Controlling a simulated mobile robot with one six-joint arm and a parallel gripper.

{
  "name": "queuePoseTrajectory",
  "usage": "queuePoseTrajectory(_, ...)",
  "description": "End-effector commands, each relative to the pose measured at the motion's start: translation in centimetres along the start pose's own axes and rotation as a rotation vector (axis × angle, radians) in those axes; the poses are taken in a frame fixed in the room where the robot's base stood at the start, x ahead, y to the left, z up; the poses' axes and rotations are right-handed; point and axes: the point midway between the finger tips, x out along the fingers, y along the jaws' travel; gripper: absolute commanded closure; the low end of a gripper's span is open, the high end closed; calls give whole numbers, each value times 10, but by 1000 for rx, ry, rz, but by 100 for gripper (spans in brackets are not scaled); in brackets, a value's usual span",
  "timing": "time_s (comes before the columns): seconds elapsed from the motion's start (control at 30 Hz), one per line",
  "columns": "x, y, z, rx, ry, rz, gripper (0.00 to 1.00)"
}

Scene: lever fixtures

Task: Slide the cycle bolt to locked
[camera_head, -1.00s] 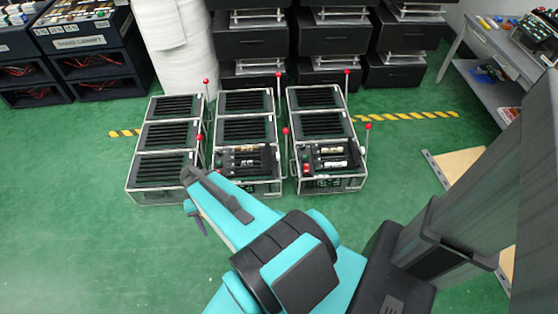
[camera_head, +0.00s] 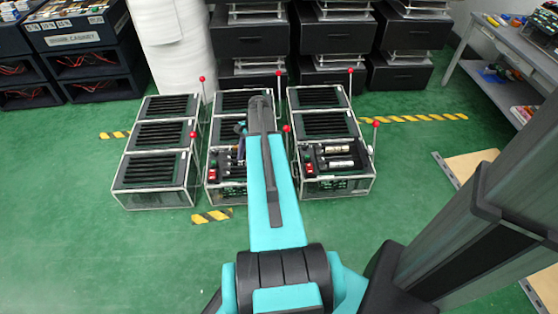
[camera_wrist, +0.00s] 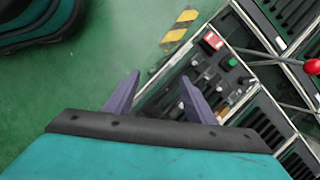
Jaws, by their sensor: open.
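My gripper (camera_wrist: 160,76) is open in the wrist view, with two purple fingers apart and nothing seen between them. Its fingers are over or near the near-left edge of a black control panel (camera_wrist: 203,72). The panel carries a red switch (camera_wrist: 212,41), a green button (camera_wrist: 232,62) and several small black parts. I cannot tell which part is the cycle bolt, and the right finger hides some of the panel. In the head view my arm covers much of the middle machine (camera_head: 228,196), whose panel is partly hidden.
A left machine (camera_head: 155,203) and a right machine (camera_head: 335,189) stand on either side, with narrow gaps. Red-knobbed levers (camera_head: 376,123) rise beside the machines; one red knob (camera_wrist: 312,66) shows in the wrist view.

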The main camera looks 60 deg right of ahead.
Motion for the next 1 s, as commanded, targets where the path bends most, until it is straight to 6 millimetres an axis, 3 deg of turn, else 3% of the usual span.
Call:
queuePoseTrajectory(0.03,-3,-2,-24,54,-2,-23,50)
queuePoseTrajectory(0.3,-54,7,-118,337,-25,-139,50)
queuePoseTrajectory(0.5,-90,24,-172,504,-43,-207,50)
queuePoseTrajectory(0.7,-109,36,-194,581,-53,-238,50)
queuePoseTrajectory(1.0,-112,38,-195,589,-54,-240,50)
